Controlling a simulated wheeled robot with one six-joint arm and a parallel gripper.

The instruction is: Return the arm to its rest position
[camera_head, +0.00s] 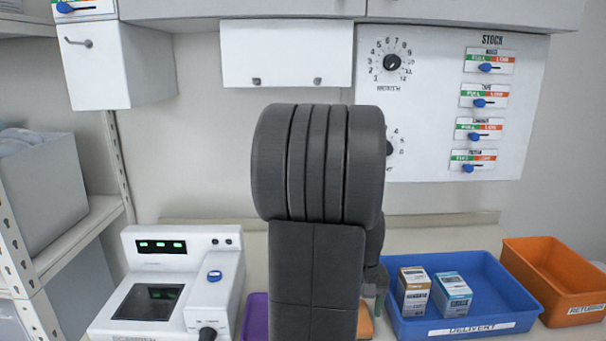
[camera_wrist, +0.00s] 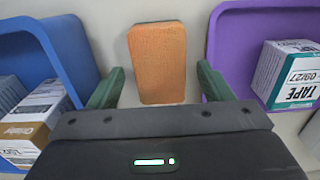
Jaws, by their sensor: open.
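My arm stands upright in the middle of the head view, its dark grey links hiding much of the counter behind. My gripper (camera_wrist: 160,68) shows in the wrist view with its two green fingers spread apart. An orange pad (camera_wrist: 158,60) lies beyond and between the fingers, with gaps on both sides; nothing is gripped. A small part of the pad (camera_head: 365,322) shows beside my arm in the head view. Most of my gripper is hidden there behind the arm.
A blue delivery tray (camera_head: 466,329) with two boxes stands right of my arm, and an orange returns bin (camera_head: 573,308) is farther right. A purple tray (camera_wrist: 222,62) holds a tape box (camera_wrist: 288,75). A white device (camera_head: 220,262) stands left. Wall cabinets (camera_head: 298,55) hang above.

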